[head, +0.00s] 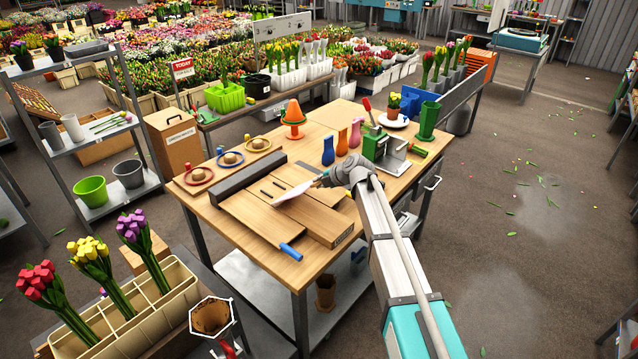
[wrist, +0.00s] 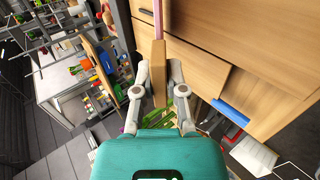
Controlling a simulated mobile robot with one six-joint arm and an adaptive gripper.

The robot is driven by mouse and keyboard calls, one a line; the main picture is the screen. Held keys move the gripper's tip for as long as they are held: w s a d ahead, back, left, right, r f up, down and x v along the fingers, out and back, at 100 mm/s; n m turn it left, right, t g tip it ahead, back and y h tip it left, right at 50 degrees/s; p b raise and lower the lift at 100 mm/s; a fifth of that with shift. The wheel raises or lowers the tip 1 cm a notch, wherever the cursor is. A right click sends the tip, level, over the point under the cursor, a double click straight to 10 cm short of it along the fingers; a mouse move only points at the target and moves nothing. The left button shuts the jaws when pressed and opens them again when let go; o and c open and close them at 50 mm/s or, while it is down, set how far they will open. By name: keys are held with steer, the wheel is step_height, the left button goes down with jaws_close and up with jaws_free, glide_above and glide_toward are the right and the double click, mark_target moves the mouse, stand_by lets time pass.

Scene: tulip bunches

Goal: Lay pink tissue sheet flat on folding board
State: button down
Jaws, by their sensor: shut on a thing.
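My gripper (head: 326,179) is over the workbench at the folding board's right side. In the wrist view, my gripper (wrist: 158,85) is shut on a brown wooden block-like grip (wrist: 158,68). A thin pink strip (wrist: 157,18) runs on from this grip, apparently the pink tissue sheet seen nearly edge-on. In the head view, the pale sheet (head: 291,192) reaches left from my gripper over the board, tilted. I cannot tell whether it touches. The wooden folding board (head: 262,217) has stepped panels and a blue handle (head: 291,252). Its panels also show in the wrist view (wrist: 205,62).
A dark long bar (head: 248,179) lies along the board's back left. Colored vases (head: 328,150), a green-and-metal device (head: 392,157) and an orange cone (head: 293,114) stand behind. Round plates (head: 194,176) sit at the back left. A crate of tulip bunches (head: 130,318) stands front left.

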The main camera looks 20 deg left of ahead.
steer(key=shift+f+b, duration=0.45)
stand_by(0.4)
steer(key=c, duration=0.6)
jaws_free()
steer(key=shift+r, duration=0.15)
step_height(320, 180, up, 10)
steer(key=p, duration=0.9)
steer(key=shift+f+p, duration=0.2)
steer(key=shift+p, duration=0.2)
steer(key=shift+w, duration=0.1)
steer(key=w+d+m+h+p, duration=0.1)
steer(key=w+d, duration=0.3)
steer(key=d, duration=0.5)
steer(key=w+d+f+m+h+p, duration=0.1)
steer(key=w+d+m+h, duration=0.3)
steer(key=d, duration=0.5)
steer(key=w+d+m+g+h+p, duration=0.1)
steer(key=w+d, duration=0.4)
steer(key=d, duration=0.5)
steer(key=shift+w+d+f+m+h+p, duration=0.1)
steer(key=shift+f+m+h+p, duration=0.25)
steer(key=shift+m+h+p, duration=0.55)
